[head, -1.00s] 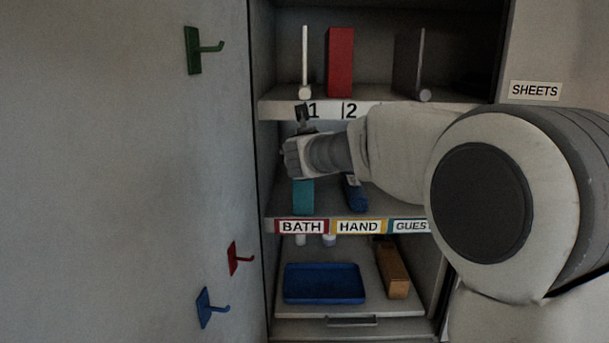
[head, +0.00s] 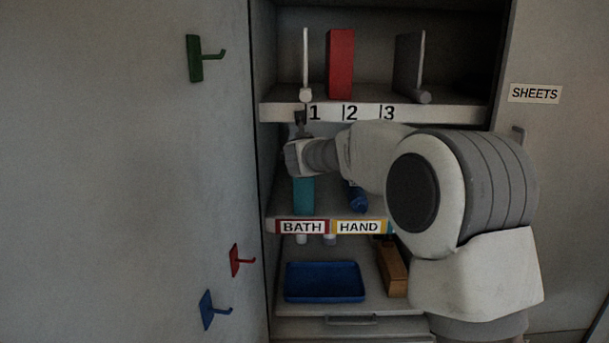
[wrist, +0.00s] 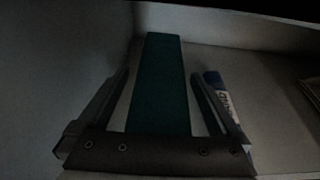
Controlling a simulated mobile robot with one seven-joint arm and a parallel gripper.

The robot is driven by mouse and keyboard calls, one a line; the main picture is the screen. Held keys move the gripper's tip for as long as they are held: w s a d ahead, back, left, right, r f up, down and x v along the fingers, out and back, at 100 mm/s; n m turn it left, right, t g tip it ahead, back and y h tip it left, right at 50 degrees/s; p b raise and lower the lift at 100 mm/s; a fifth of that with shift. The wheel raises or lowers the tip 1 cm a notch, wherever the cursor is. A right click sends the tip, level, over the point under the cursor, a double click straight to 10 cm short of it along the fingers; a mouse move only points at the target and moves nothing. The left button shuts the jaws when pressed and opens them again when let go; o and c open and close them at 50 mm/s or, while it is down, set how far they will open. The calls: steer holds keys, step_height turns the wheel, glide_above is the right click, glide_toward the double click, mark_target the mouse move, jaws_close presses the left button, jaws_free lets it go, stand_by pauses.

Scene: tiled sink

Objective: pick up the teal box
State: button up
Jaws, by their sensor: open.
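The teal box (head: 303,196) stands on the middle shelf above the BATH label, its upper part hidden behind my gripper and wrist in the head view. In the wrist view the teal box (wrist: 160,85) lies between the two fingers of my gripper (wrist: 160,88).
A blue item (head: 357,199) lies on the same shelf just right of the box, and it shows close to the right finger (wrist: 217,88). A shelf with a red box (head: 340,63) is above. A blue tray (head: 323,282) and an orange-brown box (head: 394,270) are below.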

jaws_close()
stand_by(0.3)
steer(key=shift+r, duration=0.1)
